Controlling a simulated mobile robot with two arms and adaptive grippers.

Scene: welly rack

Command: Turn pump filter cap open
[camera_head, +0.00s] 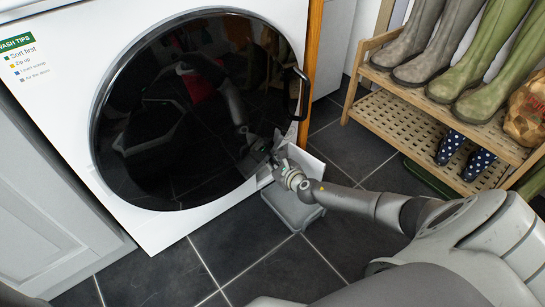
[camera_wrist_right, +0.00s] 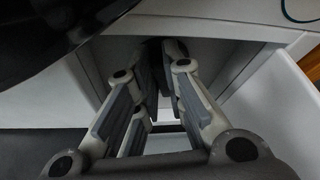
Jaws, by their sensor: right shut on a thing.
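The white washing machine (camera_head: 60,80) has its pump filter opening low at the front right, mostly hidden behind my right gripper (camera_head: 270,158). In the right wrist view, my right gripper's fingers (camera_wrist_right: 162,55) reach into the recess (camera_wrist_right: 228,62) and are shut on a dark thing, apparently the filter cap (camera_wrist_right: 152,52). The cap is mostly hidden by the fingers, and its turn cannot be told. A white flap (camera_wrist_right: 285,95) stands open to the right of the fingers. My left gripper is not in view.
A grey tray (camera_head: 290,212) lies on the dark tiled floor below the opening. The round black door (camera_head: 150,120) is above left of my gripper. A wooden rack (camera_head: 385,125) with several boots stands at the right. The floor in front is clear.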

